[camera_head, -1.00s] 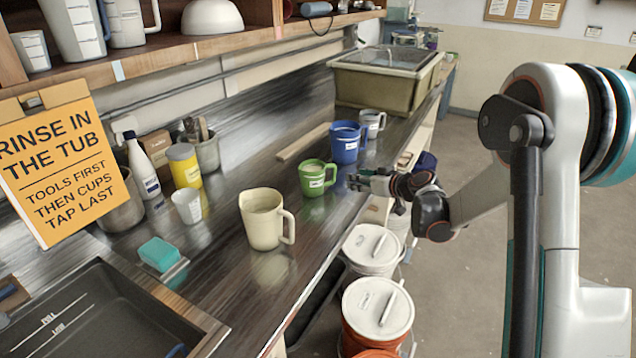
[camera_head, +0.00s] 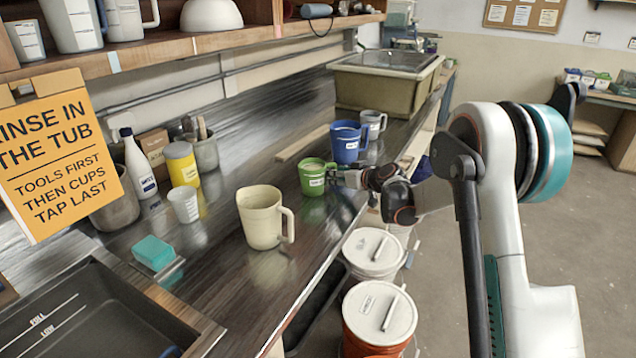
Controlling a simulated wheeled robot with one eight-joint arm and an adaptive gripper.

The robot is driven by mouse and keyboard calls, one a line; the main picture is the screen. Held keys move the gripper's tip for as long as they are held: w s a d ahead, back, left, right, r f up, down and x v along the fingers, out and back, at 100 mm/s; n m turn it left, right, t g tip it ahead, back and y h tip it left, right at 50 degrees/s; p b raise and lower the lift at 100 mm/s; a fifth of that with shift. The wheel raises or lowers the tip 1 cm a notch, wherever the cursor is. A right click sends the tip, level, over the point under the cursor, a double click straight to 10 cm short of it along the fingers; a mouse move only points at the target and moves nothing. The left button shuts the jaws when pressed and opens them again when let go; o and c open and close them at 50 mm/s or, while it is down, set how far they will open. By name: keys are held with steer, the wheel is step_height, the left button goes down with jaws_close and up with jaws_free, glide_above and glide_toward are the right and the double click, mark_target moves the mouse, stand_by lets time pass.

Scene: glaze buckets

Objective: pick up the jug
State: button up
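A cream jug (camera_head: 260,220) stands upright on the dark counter, its handle (camera_head: 288,224) toward the right. My gripper (camera_head: 341,178) is at the counter's right edge, beyond the jug, at the handle side of a green mug (camera_head: 312,178). The gripper and the jug are clearly apart. The fingertips are small and partly merge with the mug's handle, so I cannot tell whether they are open, shut or touching it.
A blue mug (camera_head: 347,142) and a grey mug (camera_head: 373,124) stand behind the green one. Lidded buckets (camera_head: 379,314) stand below the counter edge.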

steer(key=shift+s+r, duration=0.1)
steer(key=shift+c, duration=0.6)
jaws_close()
steer(key=shift+r, duration=0.15)
step_height(320, 180, up, 20)
steer(key=p, duration=0.6)
steer(key=shift+f+p, duration=0.25)
steer(key=shift+p, duration=0.05)
stand_by(0.3)
